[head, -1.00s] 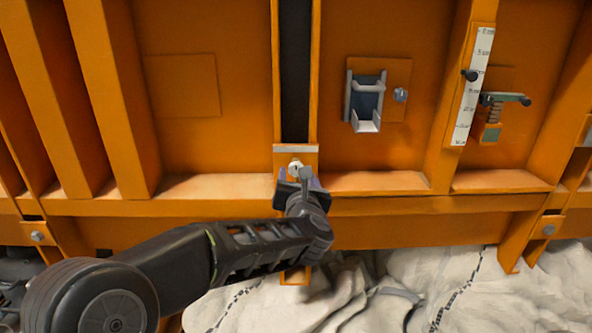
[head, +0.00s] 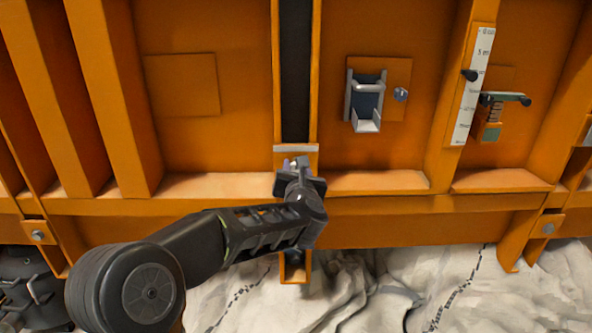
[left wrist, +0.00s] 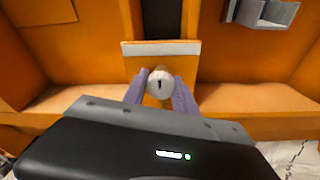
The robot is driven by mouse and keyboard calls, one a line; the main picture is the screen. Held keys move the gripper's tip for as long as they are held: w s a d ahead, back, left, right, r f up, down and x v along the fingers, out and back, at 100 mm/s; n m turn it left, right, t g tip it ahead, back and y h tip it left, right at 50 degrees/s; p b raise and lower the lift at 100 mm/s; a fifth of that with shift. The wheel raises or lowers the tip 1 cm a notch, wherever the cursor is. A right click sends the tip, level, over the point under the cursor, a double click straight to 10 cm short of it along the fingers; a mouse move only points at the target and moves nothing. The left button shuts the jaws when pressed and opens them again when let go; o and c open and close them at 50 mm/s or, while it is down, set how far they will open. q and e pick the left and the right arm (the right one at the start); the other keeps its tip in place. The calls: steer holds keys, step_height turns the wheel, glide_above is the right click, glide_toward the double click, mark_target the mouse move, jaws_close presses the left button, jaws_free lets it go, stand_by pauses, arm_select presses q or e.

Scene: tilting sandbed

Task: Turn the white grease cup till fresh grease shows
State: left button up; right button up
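The white grease cup (left wrist: 160,82) is small and round with a short dark mark on its face. It sits on an orange bracket at the foot of a dark vertical slot. My left gripper (left wrist: 161,80) has its two purple fingers at the cup's left and right sides, and they appear to touch it. In the head view the left gripper (head: 296,162) mostly covers the cup, of which only a small pale part shows. No fresh grease can be made out. My right gripper is not in view.
An orange ribbed wall fills the view, with a ledge (head: 390,182) on both sides of the bracket. To the right are a grey holder (head: 366,104), a white scale (head: 471,88) and a spring clamp (head: 490,118). Pale crumpled cloth (head: 350,290) lies below.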

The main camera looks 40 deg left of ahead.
arm_select(q)
jaws_close()
steer(key=shift+m, duration=0.3)
steer(key=shift+d+f+m+y+b, duration=0.1)
steer(key=shift+m+y+b, duration=0.3)
steer(key=shift+m, duration=0.7)
steer(key=m, duration=0.3)
steer(key=shift+m+g+y+b, duration=0.3)
steer(key=shift+m+y+b, duration=0.1)
steer(key=m+y+b, duration=0.1)
steer(key=m, duration=0.4)
steer(key=m+b, duration=0.1)
steer(key=m, duration=0.4)
steer(key=shift+t+y, duration=0.4)
steer(key=shift+m, duration=0.3)
